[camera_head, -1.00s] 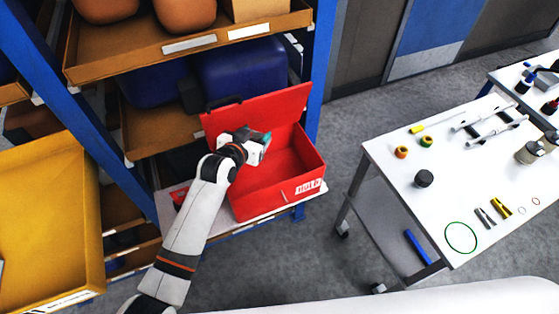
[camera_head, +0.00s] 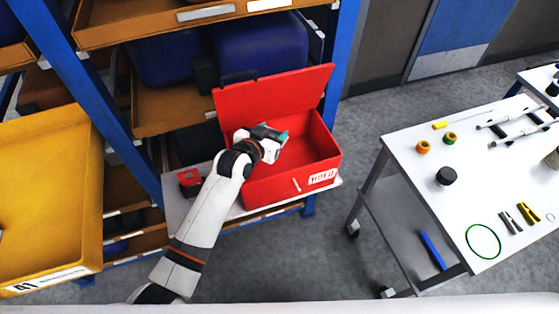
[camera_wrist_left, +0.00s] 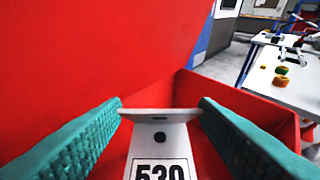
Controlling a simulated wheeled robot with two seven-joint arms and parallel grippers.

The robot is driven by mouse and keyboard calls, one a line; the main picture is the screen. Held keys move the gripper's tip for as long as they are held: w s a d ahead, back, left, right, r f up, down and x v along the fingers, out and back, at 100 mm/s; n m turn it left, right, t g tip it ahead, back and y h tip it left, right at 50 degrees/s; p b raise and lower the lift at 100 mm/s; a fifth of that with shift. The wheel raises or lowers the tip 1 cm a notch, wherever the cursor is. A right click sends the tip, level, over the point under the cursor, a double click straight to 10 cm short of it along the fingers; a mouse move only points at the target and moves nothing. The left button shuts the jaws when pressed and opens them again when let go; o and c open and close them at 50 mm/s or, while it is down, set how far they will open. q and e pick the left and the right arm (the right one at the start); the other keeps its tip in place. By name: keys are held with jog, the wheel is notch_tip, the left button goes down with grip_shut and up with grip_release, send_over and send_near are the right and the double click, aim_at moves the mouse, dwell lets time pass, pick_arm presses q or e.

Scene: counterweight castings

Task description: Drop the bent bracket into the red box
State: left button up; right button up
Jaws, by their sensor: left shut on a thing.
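The red box (camera_head: 262,190) stands on a shelf with its lid (camera_head: 275,95) raised at the back. My left gripper (camera_head: 280,137) is over the box's open top, towards its left side. In the left wrist view its teal fingers (camera_wrist_left: 160,120) are shut on the bent bracket (camera_wrist_left: 160,140), a pale plate with a small dark hole, a bent edge and a label reading 530. The box's red rim (camera_wrist_left: 245,103) and lid show around it. In the head view I cannot make out the bracket clearly. My right gripper is not in view.
A blue-posted rack (camera_head: 345,60) surrounds the box, with dark blue bins (camera_head: 262,48) above. A yellow tray (camera_head: 50,190) stands at left. A white table (camera_head: 440,200) with several small parts stands at right. A small red object (camera_head: 190,182) lies left of the box.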

pick_arm(q)
jog(key=o, duration=1.5)
jog(key=shift+o, duration=0.5)
jog(key=b+v, duration=0.1)
jog(key=v, duration=1.1)
jog(key=shift+b, duration=0.35)
jog(key=shift+r, duration=0.1)
